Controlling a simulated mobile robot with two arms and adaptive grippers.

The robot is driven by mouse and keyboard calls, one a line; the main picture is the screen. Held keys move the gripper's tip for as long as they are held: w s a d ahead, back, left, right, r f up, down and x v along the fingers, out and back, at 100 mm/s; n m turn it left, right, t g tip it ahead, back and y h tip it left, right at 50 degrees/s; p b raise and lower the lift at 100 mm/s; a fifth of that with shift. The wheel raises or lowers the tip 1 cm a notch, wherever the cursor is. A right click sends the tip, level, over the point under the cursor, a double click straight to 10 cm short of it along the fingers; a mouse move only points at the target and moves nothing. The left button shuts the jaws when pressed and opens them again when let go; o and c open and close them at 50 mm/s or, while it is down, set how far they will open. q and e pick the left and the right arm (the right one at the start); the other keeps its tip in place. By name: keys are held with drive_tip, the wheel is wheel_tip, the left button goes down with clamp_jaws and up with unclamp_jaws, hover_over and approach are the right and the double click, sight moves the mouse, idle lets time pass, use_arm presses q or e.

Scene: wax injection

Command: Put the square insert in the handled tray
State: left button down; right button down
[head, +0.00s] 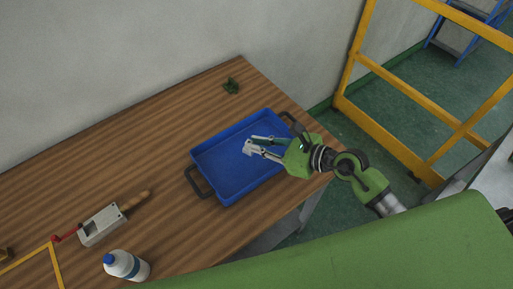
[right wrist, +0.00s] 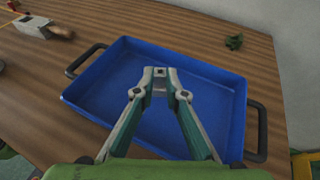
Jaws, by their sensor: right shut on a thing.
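The handled tray (head: 213,172) is a blue rectangular tray with two dark handles, on the wooden table in the head view. It also shows in the right wrist view (right wrist: 100,87). My right gripper (head: 250,149) is over the tray. In the right wrist view its fingertips (right wrist: 160,78) are closed on the square insert (right wrist: 160,72), a small grey piece with a dark opening, held above the tray floor. The fingertips hide part of the insert. The tray looks otherwise empty. My left gripper is not in view.
A small dark green object (head: 231,86) lies behind the tray. A metal block with a wooden handle (head: 103,224) and a white bottle with a blue cap (head: 127,266) are at the left. A yellow railing (head: 408,92) stands beyond the table.

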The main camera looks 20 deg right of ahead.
drive_tip(key=shift+w+f, duration=0.5)
drive_tip(key=shift+f, duration=0.1)
wheel_tip(320, 180, down, 4)
drive_tip(key=shift+w+r, duration=0.15)
drive_tip(key=shift+r, duration=0.1)
drive_tip(key=shift+f, duration=0.2)
drive_tip(key=c, duration=2)
unclamp_jaws()
drive_tip(key=shift+c, duration=0.2)
drive_tip(key=shift+r, duration=0.1)
